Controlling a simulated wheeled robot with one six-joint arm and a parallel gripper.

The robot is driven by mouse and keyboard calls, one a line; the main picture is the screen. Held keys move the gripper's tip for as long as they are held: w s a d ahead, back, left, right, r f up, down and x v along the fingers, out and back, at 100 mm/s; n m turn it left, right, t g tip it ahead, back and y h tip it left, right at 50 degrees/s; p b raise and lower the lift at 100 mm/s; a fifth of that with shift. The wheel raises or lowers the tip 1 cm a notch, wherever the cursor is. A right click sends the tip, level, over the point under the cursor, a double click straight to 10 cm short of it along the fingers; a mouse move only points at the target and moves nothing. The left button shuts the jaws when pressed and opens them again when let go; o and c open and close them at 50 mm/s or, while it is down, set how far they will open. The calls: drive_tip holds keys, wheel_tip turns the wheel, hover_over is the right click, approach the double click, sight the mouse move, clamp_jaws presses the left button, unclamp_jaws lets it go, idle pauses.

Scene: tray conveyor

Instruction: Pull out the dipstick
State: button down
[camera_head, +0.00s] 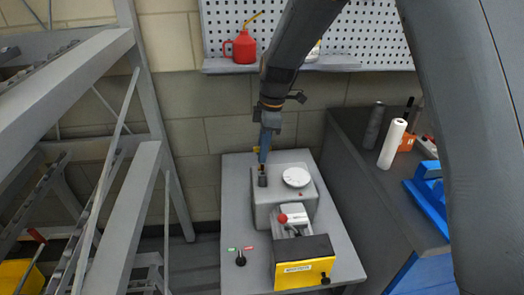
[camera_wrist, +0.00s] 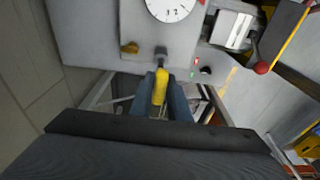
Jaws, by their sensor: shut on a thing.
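The dipstick's yellow handle (camera_wrist: 160,88) is between the blue fingers of my gripper (camera_wrist: 162,80) in the wrist view. My gripper is shut on it. Just beyond the handle is a short dark tube (camera_wrist: 161,54) on the grey housing (camera_wrist: 90,30). I cannot tell how much of the dipstick is inside the tube. In the head view my gripper (camera_head: 263,154) points down just above the dark tube (camera_head: 262,180) on the grey housing (camera_head: 275,212). The handle is not clear there.
A white dial (camera_head: 296,177) sits beside the tube. In front are a red ball knob (camera_head: 283,218) and a yellow-fronted box (camera_head: 304,273). A conveyor frame (camera_head: 60,85) stands left. A dark counter (camera_head: 400,205) with a white roll (camera_head: 392,144) stands right. A red oil can (camera_head: 244,47) is on the shelf.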

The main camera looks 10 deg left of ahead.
drive_tip(key=shift+r, duration=0.1)
drive_tip(key=shift+r+p, duration=1.1)
drive_tip(key=shift+r, duration=0.85)
